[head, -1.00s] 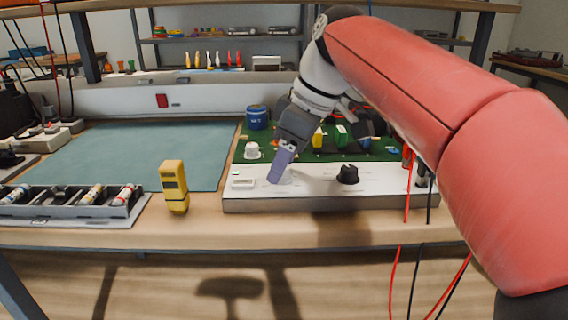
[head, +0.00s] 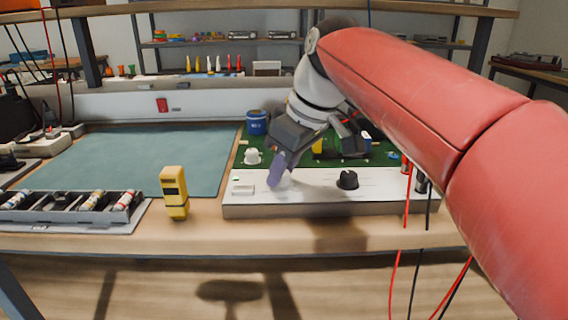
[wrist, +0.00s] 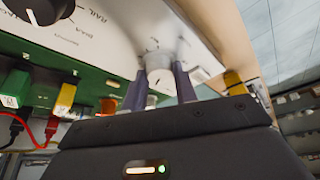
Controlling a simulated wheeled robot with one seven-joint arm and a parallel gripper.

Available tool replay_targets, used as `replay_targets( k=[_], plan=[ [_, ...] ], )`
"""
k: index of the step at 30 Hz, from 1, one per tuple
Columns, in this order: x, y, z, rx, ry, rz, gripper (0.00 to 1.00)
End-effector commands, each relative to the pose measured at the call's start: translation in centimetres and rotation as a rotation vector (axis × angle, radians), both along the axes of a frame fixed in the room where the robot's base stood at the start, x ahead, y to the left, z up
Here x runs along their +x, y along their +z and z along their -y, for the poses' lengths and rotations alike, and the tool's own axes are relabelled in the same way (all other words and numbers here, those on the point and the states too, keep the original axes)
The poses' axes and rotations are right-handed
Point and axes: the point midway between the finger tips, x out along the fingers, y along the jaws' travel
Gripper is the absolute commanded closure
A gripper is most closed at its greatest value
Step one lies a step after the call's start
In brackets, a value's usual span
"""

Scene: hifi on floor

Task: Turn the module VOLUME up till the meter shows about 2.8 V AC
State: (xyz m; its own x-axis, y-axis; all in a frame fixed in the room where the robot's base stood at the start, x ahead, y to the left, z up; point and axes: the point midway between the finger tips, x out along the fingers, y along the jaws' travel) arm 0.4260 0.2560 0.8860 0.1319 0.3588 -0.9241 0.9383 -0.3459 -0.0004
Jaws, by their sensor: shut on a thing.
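The module is a long white panel (head: 315,190) at the front of the bench, with a pale knob at its left and a black pointer knob (head: 347,179) near its middle. My gripper (head: 276,182) reaches down to the pale knob, which it mostly hides in the head view. In the wrist view, the two purple fingers (wrist: 158,90) are closed on either side of the pale knob (wrist: 160,75). Its label is not readable. A yellow handheld device with a small dark window (head: 174,191), perhaps the meter, stands left of the module. No reading is legible.
A green circuit board (head: 300,155) with coloured parts lies behind the module. Red and black leads (head: 408,225) hang off the module's right end. A divided tray (head: 75,207) sits front left. The teal mat (head: 135,155) is clear.

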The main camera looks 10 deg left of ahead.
Motion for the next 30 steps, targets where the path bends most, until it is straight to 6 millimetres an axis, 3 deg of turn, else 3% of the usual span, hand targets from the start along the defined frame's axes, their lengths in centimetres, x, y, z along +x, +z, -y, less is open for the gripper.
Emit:
replay_targets(
  k=[7, 18, 19, 23, 24, 30],
  plan=[
    [-0.15, 0.13, -0.06, -0.001, -0.22, 0.001, 0.94],
    [-0.11, 0.03, -0.06, 0.0, -0.256, 0.002, 0.94],
    [-0.1, 0.03, -0.07, 0.0, -0.256, 0.002, 0.7],
    [-0.12, 0.03, -0.06, 0.001, -0.256, 0.001, 0.53],
    [-0.12, 0.03, -0.06, 0.001, -0.256, 0.001, 0.5],
    [-0.11, 0.02, -0.07, 0.001, -0.255, 0.001, 0.5]
  ],
)
